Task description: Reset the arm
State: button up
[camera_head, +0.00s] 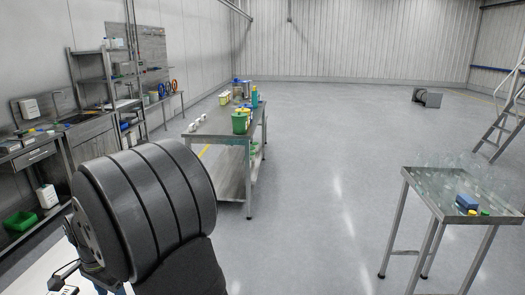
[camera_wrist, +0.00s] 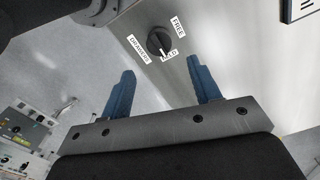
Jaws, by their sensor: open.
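In the wrist view my gripper (camera_wrist: 163,92) shows two blue fingers set well apart, with nothing between them. Beyond the fingers is a metal machine panel with a black rotary knob (camera_wrist: 159,41). The fingers appear apart from the knob. In the head view the large dark rounded part of my arm fills the lower left, and the fingers cannot be made out there.
A steel table (camera_head: 216,128) with green and yellow containers stands in the middle. A smaller steel table (camera_head: 424,187) with clear glassware and a blue box (camera_head: 467,202) is at right. A workbench (camera_head: 92,128) lines the left wall. The floor (camera_head: 320,150) between the tables is clear.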

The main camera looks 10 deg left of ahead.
notch_tip(320, 180, up, 9)
notch_tip(320, 180, down, 17)
jog(key=shift+f, duration=0.1)
jog(key=shift+n, duration=0.4)
jog(key=n, duration=0.7)
jog(key=shift+a+r+n, duration=0.15)
jog(key=shift+r+n, duration=0.05)
jog(key=shift+n, duration=0.2)
jog(key=n, duration=0.3)
jog(key=shift+n, duration=0.4)
jog(key=shift+s+a+n, duration=0.1)
jog(key=shift+s+n, duration=0.05)
jog(key=shift+n, duration=2.05)
